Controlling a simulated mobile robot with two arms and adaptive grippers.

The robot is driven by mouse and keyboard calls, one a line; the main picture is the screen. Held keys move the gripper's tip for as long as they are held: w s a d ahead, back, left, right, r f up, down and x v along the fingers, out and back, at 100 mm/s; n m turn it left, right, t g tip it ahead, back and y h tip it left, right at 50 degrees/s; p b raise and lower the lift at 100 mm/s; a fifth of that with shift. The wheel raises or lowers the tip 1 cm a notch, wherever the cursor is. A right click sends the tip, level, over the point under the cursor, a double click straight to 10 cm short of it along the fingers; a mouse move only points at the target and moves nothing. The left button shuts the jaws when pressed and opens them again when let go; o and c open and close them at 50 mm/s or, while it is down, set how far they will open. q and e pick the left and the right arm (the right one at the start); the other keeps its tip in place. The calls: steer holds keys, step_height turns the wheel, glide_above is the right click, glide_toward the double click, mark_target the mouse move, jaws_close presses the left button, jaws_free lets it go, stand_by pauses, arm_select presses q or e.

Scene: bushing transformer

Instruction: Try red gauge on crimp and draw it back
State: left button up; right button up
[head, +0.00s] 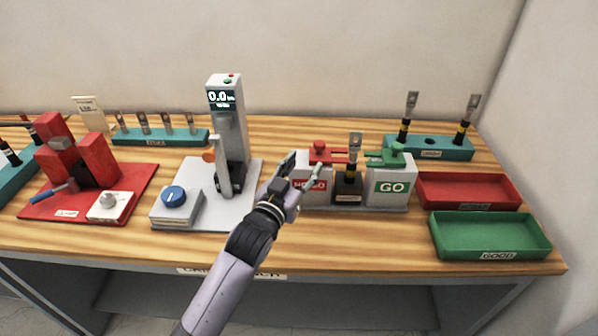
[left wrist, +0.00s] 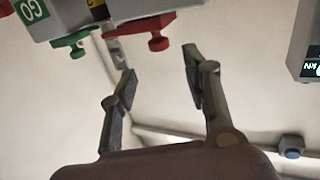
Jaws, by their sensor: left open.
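The red gauge (head: 319,148) sits on top of the NO-GO block (head: 312,186), its bar pointing right towards the crimped lug (head: 354,146) standing in the middle of the fixture. I cannot tell whether the bar touches the crimp. The green gauge (head: 396,150) sits on the GO block (head: 392,187). My left gripper (head: 303,167) is open and empty, just in front of and left of the red gauge. In the left wrist view, which is upside down, the red knob (left wrist: 158,43) lies beyond the gap between the fingertips (left wrist: 158,80). My right gripper is not in view.
A grey press with a display (head: 226,110) stands left of the fixture. A red tray (head: 470,191) and a green GOOD tray (head: 490,236) are at the right. A teal rack (head: 430,146) with two lugs is behind them. A red crimping tool (head: 85,165) is far left.

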arm_select(q)
steer(key=shift+v, duration=0.85)
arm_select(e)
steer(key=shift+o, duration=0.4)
